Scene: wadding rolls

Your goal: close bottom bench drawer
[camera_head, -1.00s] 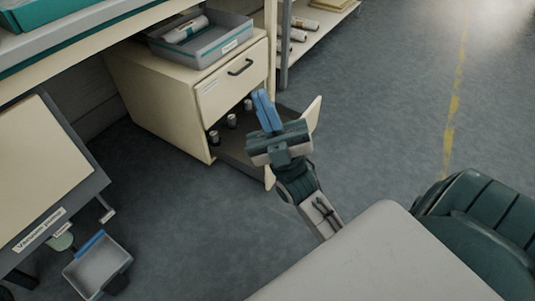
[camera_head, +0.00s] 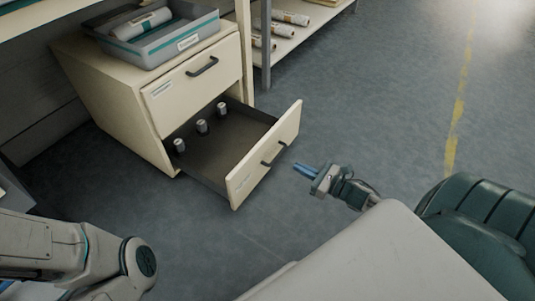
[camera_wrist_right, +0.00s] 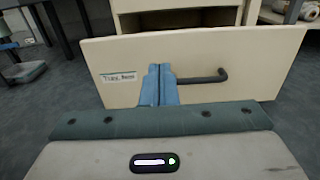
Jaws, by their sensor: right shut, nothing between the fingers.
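The bottom bench drawer (camera_head: 218,152) stands pulled out from the cream cabinet (camera_head: 110,105). Its cream front panel (camera_head: 250,172) has a dark handle (camera_head: 273,153), and several small metal cylinders stand inside. My right gripper (camera_head: 300,169) is shut and empty, in front of the drawer panel on its outer side. In the right wrist view its blue fingers (camera_wrist_right: 160,80) are together before the panel (camera_wrist_right: 120,55), left of the handle (camera_wrist_right: 210,77). I cannot tell whether they touch it. My left gripper is out of view; only arm links show at lower left.
The top drawer (camera_head: 190,80) is shut. A grey tray (camera_head: 165,45) with rolls sits on the cabinet. A shelf (camera_head: 285,35) with rolls stands behind to the right. The floor (camera_head: 370,100) right of the drawer is clear.

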